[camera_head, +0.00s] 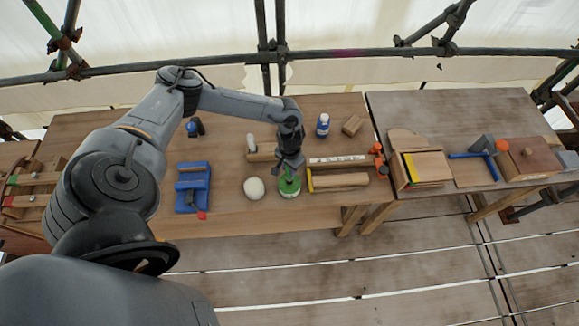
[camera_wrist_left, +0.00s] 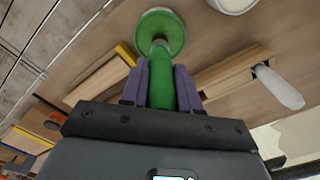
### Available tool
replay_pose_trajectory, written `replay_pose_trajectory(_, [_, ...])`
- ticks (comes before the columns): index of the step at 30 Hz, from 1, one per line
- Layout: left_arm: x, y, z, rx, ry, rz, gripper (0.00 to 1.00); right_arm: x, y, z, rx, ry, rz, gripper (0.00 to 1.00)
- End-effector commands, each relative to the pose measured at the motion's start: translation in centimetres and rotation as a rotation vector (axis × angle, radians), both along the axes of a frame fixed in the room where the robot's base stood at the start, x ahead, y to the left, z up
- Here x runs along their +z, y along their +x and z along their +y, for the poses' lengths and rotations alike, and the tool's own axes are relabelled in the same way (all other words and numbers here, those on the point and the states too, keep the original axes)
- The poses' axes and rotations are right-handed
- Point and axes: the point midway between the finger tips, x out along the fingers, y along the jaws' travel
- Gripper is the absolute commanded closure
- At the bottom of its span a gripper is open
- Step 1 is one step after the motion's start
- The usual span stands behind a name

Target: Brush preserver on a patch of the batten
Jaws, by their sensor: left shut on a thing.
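My left gripper (camera_head: 290,164) is shut on the green handle of a brush (camera_wrist_left: 160,85), which shows between the purple fingers in the left wrist view. The brush points down at a round green tin (camera_head: 289,187), also seen in the left wrist view (camera_wrist_left: 170,24). The bristles are hidden, and I cannot tell how deep they are in the tin. A long wooden piece, seemingly the batten (camera_head: 262,156), lies behind the tin, partly hidden by my gripper. A pale marked strip (camera_head: 338,160) shows at its right part. My right gripper is not in view.
A white round thing (camera_head: 253,187) stands just left of the tin. A yellow-ended wooden piece (camera_head: 340,181) lies right of it. A blue tool (camera_head: 192,187), a blue-white bottle (camera_head: 323,125) and a wooden block (camera_head: 352,125) are nearby. The table's front left is clear.

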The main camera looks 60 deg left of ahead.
Motion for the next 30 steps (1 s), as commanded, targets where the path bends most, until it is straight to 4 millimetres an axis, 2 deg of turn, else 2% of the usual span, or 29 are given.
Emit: replay_pose_trajectory(30, [-0.61,-0.01,-0.02,0.000,0.000,0.000,1.00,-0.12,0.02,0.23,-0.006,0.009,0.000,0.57])
